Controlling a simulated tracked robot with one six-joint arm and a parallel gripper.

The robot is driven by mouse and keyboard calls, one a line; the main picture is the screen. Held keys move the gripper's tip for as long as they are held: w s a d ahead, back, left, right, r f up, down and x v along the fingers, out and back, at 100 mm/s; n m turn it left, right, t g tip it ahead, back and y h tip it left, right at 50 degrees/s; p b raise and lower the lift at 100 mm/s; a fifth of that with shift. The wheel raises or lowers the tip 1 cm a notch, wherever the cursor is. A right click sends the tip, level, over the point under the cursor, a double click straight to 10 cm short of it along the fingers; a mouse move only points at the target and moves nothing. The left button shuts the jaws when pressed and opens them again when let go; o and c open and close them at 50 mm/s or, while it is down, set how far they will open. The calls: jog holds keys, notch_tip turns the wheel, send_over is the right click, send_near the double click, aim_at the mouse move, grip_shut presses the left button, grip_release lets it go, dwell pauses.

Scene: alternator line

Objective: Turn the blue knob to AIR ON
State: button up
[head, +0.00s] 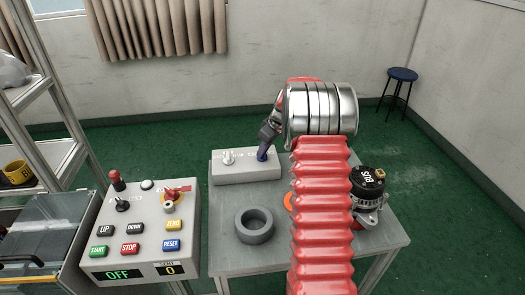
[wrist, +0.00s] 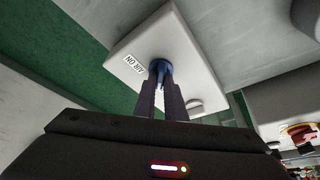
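The blue knob (head: 262,155) sits on the right part of a grey box on the table. In the wrist view the blue knob (wrist: 160,66) lies at my fingertips, next to a printed AIR ON label (wrist: 133,64). My gripper (head: 265,141) reaches down to the knob from behind my red arm. In the wrist view my gripper's two dark fingers (wrist: 160,82) stand close on either side of the knob and look shut on it. The fingers hide part of the knob, so its exact pointing is hard to read.
The grey box (head: 245,174) also carries a white knob (head: 228,158) to the left. A dark ring (head: 254,226) and an alternator (head: 369,195) marked BUS stand on the grey table (head: 228,258). A control panel (head: 144,232) reading OFF is at the left.

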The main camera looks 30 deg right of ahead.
grip_shut()
jog(key=shift+a, duration=0.1)
jog(key=shift+m, duration=0.4)
jog(key=shift+a+m+h, duration=0.1)
jog(key=shift+m+h, duration=0.8)
jog(key=shift+m, duration=1.1)
jog(key=m+h, duration=0.1)
jog(key=m, duration=0.2)
jog(key=m+h, duration=0.1)
jog(key=m, duration=0.2)
jog(key=shift+w+a+g, duration=0.1)
jog(key=shift+a+g, duration=0.1)
jog(key=shift+g, duration=0.1)
jog(key=m+g+h, duration=0.1)
jog(key=m, duration=0.2)
jog(key=shift+w+a+m, duration=0.1)
jog(key=shift+a+m, duration=0.05)
jog(key=shift+m, duration=0.15)
jog(key=shift+w+a+m+g+h, duration=0.1)
jog(key=shift+m+g+h, duration=0.15)
jog(key=shift+m, duration=0.6)
jog(key=shift+w+m+g+h, duration=0.15)
jog(key=shift+m+g, duration=0.2)
jog(key=shift+m, duration=0.5)
jog(key=shift+s, duration=0.1)
jog(key=o, duration=0.6)
grip_release()
jog(key=shift+s, duration=0.1)
